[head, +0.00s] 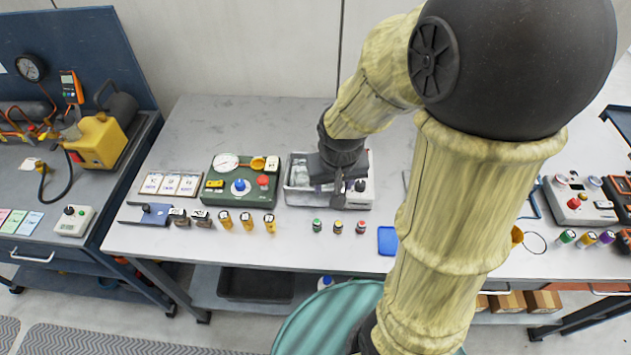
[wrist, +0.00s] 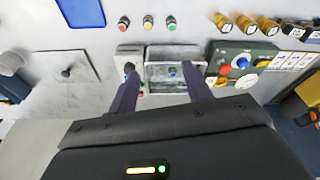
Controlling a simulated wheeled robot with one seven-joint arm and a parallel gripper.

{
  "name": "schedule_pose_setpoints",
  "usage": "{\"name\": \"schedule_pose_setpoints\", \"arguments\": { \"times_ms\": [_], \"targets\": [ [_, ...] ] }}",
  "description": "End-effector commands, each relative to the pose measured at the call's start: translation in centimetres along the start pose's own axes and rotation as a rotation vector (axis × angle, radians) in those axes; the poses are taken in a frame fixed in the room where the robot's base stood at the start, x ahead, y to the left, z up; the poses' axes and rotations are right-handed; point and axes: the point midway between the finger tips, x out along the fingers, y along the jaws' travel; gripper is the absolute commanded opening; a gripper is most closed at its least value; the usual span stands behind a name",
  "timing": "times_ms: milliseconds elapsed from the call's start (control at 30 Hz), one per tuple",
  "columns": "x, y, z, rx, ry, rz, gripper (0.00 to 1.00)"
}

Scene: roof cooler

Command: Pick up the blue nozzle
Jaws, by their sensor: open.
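A small blue piece (wrist: 172,72), which looks like the blue nozzle, lies inside the open bin of the pale grey box (wrist: 178,52) in the wrist view. It is too small to make out its shape. The box (head: 363,198) also shows in the head view, where my arm hides much of it and I cannot make out the nozzle. In the head view my gripper (head: 338,190) hangs over the box, pointing down.
A green panel (head: 215,190) with knobs stands left of the box. Three small capped pieces (head: 338,227) stand in front of it, and yellow-black pieces (head: 247,221) stand to their left. A blue mat (head: 387,241) lies right. The bench behind (head: 240,120) is clear.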

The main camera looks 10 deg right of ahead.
Motion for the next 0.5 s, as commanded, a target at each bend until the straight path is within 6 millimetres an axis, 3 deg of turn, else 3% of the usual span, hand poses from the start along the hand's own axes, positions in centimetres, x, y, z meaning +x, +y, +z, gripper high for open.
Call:
{"name": "schedule_pose_setpoints", "arguments": {
  "times_ms": [100,300,500],
  "targets": [
    [1.7,-0.6,-3.9,0.065,0.0,0.023,0.49],
    [4.1,-1.8,-9.5,0.19,0.027,0.041,0.49],
    [4.8,-2.1,-11.3,0.244,0.043,0.042,0.49]
  ]
}}
